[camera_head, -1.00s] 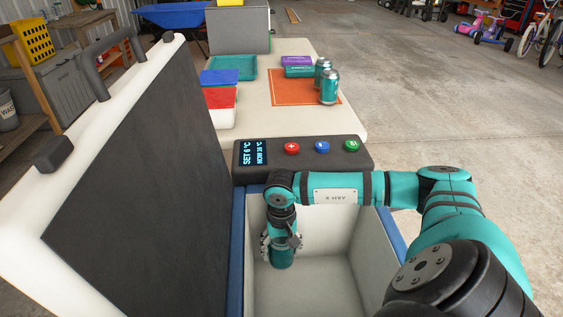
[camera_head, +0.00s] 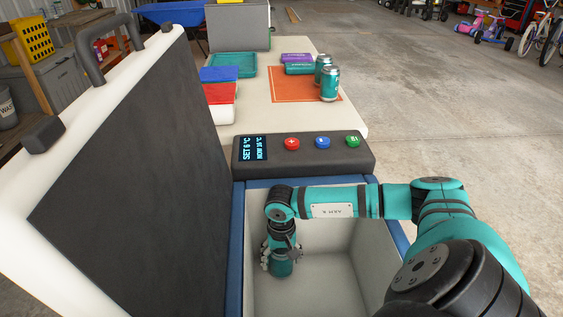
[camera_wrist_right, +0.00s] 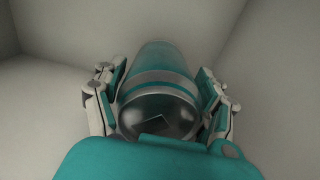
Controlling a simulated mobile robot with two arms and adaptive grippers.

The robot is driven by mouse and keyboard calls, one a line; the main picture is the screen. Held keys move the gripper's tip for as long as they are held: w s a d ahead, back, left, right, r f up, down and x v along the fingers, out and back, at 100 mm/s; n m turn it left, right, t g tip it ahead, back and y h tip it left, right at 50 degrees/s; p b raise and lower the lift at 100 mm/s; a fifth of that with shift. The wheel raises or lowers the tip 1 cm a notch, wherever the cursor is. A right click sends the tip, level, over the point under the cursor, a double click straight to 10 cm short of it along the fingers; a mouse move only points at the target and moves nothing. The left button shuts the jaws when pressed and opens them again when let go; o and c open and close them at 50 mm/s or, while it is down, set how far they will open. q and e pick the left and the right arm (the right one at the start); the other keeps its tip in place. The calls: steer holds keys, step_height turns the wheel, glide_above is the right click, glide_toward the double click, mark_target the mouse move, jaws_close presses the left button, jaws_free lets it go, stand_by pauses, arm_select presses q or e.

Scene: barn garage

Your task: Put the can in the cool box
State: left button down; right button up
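My right gripper (camera_head: 281,258) reaches down inside the open cool box (camera_head: 237,245), near its far left inner corner. It is shut on a teal can (camera_head: 281,268), with one finger on each side. In the right wrist view, the can (camera_wrist_right: 160,75) is between the two fingers, its silver top towards the camera. The can is upright, low in the box; I cannot tell whether its base touches the floor. Two more teal cans, a nearer one (camera_head: 330,84) and one behind it (camera_head: 322,66), stand on the orange mat (camera_head: 290,92). My left gripper is not in view.
The raised lid (camera_head: 130,190) stands along the left of the box. The control panel (camera_head: 305,152) with red, blue and green buttons spans its far edge. Beyond, a pale table (camera_head: 255,118) holds a teal tray (camera_head: 233,72) and flat boxes.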

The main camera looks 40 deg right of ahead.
steer(key=o, duration=0.3)
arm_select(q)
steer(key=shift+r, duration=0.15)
arm_select(e)
steer(key=shift+r, duration=0.15)
steer(key=shift+r+p, duration=0.3)
steer(key=shift+p, duration=0.05)
arm_select(q)
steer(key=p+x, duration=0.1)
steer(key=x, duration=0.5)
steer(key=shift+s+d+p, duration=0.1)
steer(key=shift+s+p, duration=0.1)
steer(key=shift+p, duration=0.2)
arm_select(e)
step_height(320, 180, up, 12)
steer(key=shift+f, duration=0.2)
